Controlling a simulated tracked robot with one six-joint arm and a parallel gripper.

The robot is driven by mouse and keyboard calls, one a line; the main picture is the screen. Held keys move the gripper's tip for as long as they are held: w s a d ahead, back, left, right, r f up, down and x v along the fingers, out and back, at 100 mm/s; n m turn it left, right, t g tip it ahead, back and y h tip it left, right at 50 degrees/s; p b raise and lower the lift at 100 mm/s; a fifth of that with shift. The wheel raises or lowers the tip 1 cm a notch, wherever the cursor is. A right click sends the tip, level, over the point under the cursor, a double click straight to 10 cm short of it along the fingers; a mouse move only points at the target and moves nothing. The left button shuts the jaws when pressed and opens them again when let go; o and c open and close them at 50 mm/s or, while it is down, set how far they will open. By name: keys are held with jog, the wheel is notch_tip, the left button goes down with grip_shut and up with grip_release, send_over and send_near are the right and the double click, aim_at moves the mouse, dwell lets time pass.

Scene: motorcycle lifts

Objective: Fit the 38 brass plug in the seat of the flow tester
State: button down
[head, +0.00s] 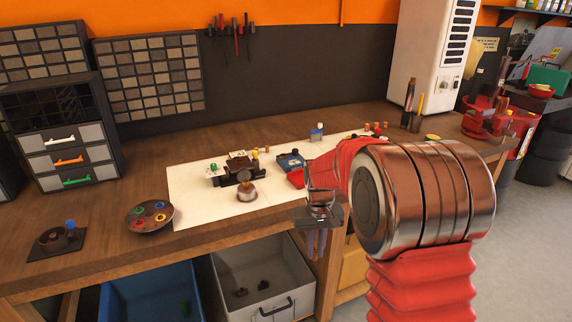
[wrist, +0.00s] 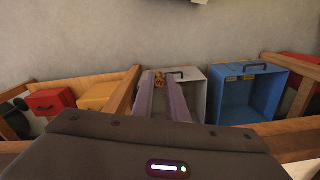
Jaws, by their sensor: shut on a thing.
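My gripper (head: 317,243) hangs in front of the bench's front edge with its fingers pointing down. In the wrist view its two purple-grey fingers (wrist: 164,92) are shut on a small brass plug (wrist: 159,79) at their tips. The number on the plug is too small to read. No label shows which fixture is the flow tester. A dark assembly (head: 237,171) with a round brass-topped piece (head: 247,192) in front of it stands on the white mat. A black plate (head: 77,246) with a dark round fixture and a blue knob lies at the far left. No seat opening can be made out.
A round dish (head: 133,228) with coloured rings sits left of the white mat (head: 188,206). A blue device (head: 290,161) stands behind my gripper. Grey (head: 297,299) and blue bins (head: 146,293) are under the bench. The bench front between dish and black plate is clear.

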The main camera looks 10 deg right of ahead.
dwell(0.5)
jog(key=shift+w+a, duration=0.15)
jog(key=shift+a, duration=0.95)
